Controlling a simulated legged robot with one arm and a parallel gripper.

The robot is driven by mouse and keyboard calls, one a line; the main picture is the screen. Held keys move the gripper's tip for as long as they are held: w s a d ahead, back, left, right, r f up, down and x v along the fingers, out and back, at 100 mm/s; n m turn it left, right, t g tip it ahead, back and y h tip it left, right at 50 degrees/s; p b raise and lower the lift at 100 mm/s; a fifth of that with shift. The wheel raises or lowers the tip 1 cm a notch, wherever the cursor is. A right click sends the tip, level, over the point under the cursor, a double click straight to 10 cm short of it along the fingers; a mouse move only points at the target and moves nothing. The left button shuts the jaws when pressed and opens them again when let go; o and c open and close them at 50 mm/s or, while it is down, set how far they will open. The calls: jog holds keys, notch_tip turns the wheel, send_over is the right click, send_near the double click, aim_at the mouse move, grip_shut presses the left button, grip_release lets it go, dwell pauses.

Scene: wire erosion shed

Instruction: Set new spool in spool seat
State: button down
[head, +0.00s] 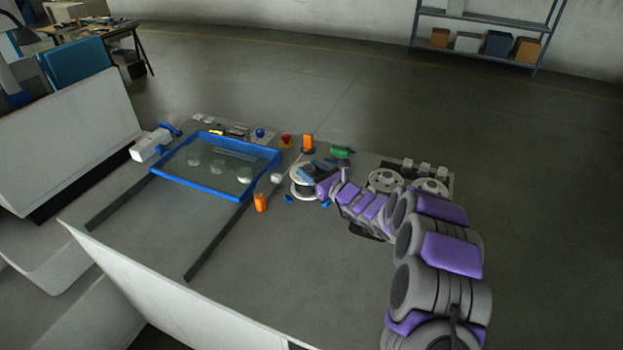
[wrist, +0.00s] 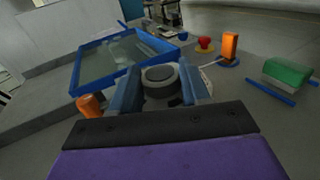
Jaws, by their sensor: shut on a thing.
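My gripper (head: 309,175) reaches in from the right over the middle of the bench. It is shut on a pale spool (head: 297,191), whose white rim shows around the blue fingers. In the wrist view, the fingers (wrist: 160,88) stand either side of the spool's round grey hub (wrist: 160,74), which has a dark top. The spool looks roughly level and close to the bench top; I cannot tell whether it touches anything below. The spool seat is not clearly visible, and the spool and gripper hide the area beneath. Two other pale spools (head: 384,180) (head: 431,186) lie at the bench's right end.
Left of the spool is a blue-framed glass panel (head: 213,195). An orange post (head: 308,142), a red button (head: 286,139) and a green block (head: 341,151) stand behind. Another orange piece (head: 260,203) stands front left. The bench's front middle (head: 300,260) is clear.

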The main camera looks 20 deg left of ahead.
notch_tip(320, 180, down, 2)
jog(key=shift+f, duration=0.15)
jog(key=c, duration=0.5)
grip_release()
jog(key=shift+c, duration=0.2)
jog(key=p+v, duration=0.1)
jog(key=v, duration=0.9)
jog(key=shift+s+d+p, duration=0.1)
jog(key=shift+d+p, duration=0.25)
jog(key=shift+s+d, duration=0.5)
jog(key=shift+d, duration=0.05)
